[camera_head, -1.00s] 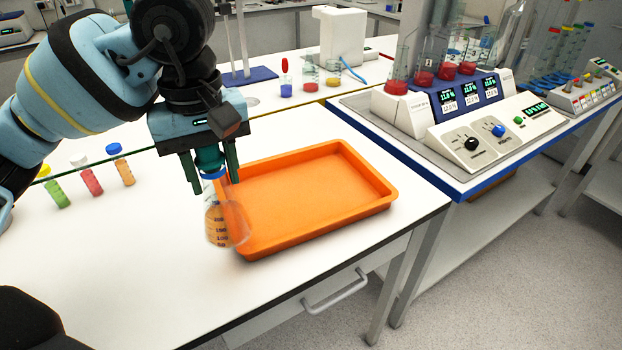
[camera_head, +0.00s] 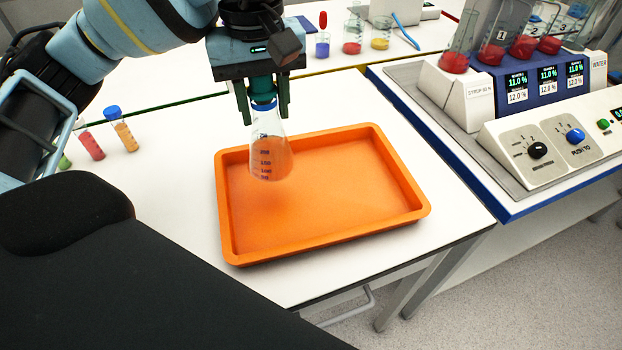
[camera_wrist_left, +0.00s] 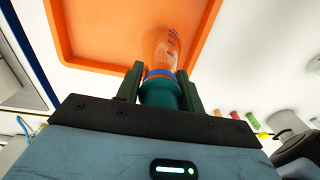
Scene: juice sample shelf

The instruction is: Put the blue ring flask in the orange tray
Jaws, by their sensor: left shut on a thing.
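The blue ring flask (camera_head: 270,155) is a clear conical flask with dark markings and a blue ring at its neck. My left gripper (camera_head: 264,105) is shut on its neck and holds it upright. In the head view the flask shows in front of the orange tray (camera_head: 330,245), over its left back part; I cannot tell its exact height above the floor of the tray. In the left wrist view the flask (camera_wrist_left: 163,55) sits between the fingers of the gripper (camera_wrist_left: 160,88), with the tray (camera_wrist_left: 95,35) beyond it. My right gripper is not in view.
Several capped tubes, among them an orange one (camera_head: 123,130) and a red one (camera_head: 89,143), stand left of the tray. Small beakers (camera_head: 352,40) stand behind. A mixing console (camera_head: 545,150) with red-filled vessels is at the right. The white table (camera_head: 180,210) is clear around the tray.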

